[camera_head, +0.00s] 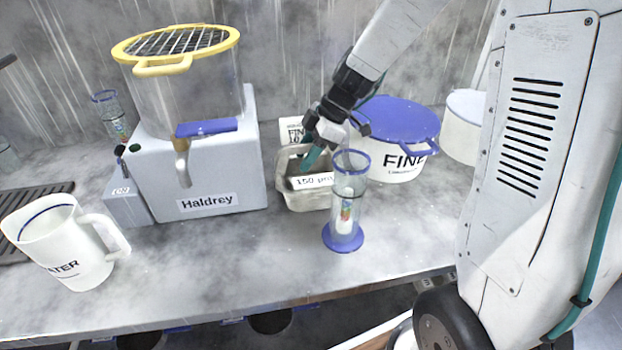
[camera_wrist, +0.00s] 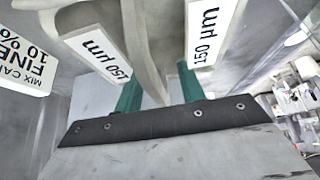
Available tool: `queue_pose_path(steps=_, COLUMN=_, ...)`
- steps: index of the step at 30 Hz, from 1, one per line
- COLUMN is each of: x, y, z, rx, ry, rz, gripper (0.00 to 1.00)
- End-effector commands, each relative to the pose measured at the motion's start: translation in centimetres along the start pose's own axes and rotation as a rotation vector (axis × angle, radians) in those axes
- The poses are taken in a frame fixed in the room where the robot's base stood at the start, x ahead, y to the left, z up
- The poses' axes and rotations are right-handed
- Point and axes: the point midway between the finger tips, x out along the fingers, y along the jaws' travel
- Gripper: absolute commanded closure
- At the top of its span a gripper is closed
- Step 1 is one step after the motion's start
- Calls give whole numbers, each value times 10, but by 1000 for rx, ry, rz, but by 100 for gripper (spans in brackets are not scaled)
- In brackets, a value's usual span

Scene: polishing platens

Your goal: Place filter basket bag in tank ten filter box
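A beige filter basket bag (camera_head: 309,201) with a "150 µm" label stands on the grey bench in the head view, behind a clear cylinder. My gripper (camera_head: 312,157) points down at its top, with a teal finger over its opening. In the wrist view my gripper (camera_wrist: 160,88) has its two teal fingers apart, with a beige strip (camera_wrist: 147,50) running between them. Gaps show beside the strip, so it does not look clamped. "150 µm" labels lie on both sides. I cannot make out a tank ten filter box.
A clear cylinder (camera_head: 349,208) with a blue base stands close in front of the basket. A grey Haldrey machine (camera_head: 221,170) is left, a blue-lidded FINE tub (camera_head: 405,160) right. A FINE 10% card (camera_wrist: 22,55) stands behind. A white WATER jug (camera_head: 62,240) is far left; the front bench is clear.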

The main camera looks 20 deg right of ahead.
Motion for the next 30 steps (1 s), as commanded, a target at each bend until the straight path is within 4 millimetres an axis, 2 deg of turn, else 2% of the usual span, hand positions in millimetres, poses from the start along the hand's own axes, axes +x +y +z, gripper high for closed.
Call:
queue_pose_path(steps=2, x=0, y=0, z=0, rx=0, ry=0, rz=0, gripper=60)
queue_pose_path(steps=3, x=0, y=0, z=0, rx=0, ry=0, rz=0, gripper=66)
queue_pose_path(steps=6, x=0, y=0, z=0, rx=0, ry=0, rz=0, gripper=94)
queue_pose_path(steps=7, x=0, y=0, z=0, rx=0, ry=0, rz=0, gripper=100)
queue_pose_path(steps=17, x=-1, y=0, z=0, rx=0, ry=0, rz=0, gripper=100)
queue_pose_path(steps=22, x=-8, y=0, z=-4, rx=-2, ry=0, rz=1, gripper=100)
queue_pose_path(steps=26, x=-22, y=1, z=-12, rx=-3, ry=1, rz=3, gripper=100)
queue_pose_path(steps=30, x=-47, y=1, z=-27, rx=-4, ry=1, rz=5, gripper=100)
